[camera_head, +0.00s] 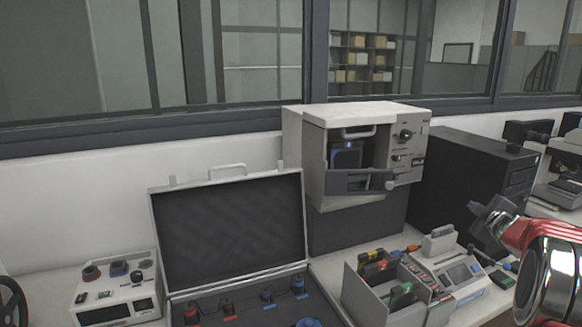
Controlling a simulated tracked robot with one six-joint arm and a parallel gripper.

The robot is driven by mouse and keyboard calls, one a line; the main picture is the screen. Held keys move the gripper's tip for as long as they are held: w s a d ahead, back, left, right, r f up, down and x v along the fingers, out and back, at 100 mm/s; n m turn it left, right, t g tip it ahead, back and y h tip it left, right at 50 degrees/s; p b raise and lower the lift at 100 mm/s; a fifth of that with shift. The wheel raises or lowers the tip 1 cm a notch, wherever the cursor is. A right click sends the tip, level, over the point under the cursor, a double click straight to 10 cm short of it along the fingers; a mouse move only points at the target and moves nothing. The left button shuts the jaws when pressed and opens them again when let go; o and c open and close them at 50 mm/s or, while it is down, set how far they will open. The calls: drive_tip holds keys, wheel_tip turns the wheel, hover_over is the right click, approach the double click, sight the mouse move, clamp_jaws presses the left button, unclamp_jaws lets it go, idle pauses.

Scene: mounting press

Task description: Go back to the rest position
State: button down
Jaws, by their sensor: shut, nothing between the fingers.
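My gripper (482,209) is at the right side of the view, at the end of my red and chrome arm. Its grey fingers point up and to the left, and it is shut with nothing in it. It appears in front of the black computer-like case (465,180) and is clear of the press in the picture. The mounting press (365,112), a pale box with knobs on its right face, stands at the back centre. Its front shows an opening with a dark block (346,156) inside, and a grey flap (352,182) lies below it.
An open case (228,230) with dark foam and several red and blue items stands at front centre. A control box (115,294) is at its left. A grey bin (367,297) with coloured items and a device with a screen (458,274) stand near my arm. A microscope-like instrument (566,160) is far right.

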drive_tip(key=s+a+f+m+g+h, duration=0.1)
drive_tip(key=s+a+f+m+g, duration=0.15)
drive_tip(key=s+a, duration=0.4)
drive_tip(key=s+a+f+m+g, duration=0.1)
drive_tip(key=s+a+m+g, duration=0.25)
drive_tip(key=s, duration=0.55)
drive_tip(key=s+a+f+m+g+h, duration=0.1)
drive_tip(key=s+a+f+m+g, duration=0.15)
drive_tip(key=s+a+m, duration=0.4)
drive_tip(key=s+a+r+n+y, duration=0.1)
drive_tip(key=s+a+n+y, duration=0.2)
drive_tip(key=s+a, duration=2.2)
drive_tip(key=shift+s+r+g+y, duration=0.3)
drive_tip(key=shift+s+g+y, duration=0.25)
drive_tip(key=shift+y, duration=0.65)
drive_tip(key=shift+s+a, duration=0.1)
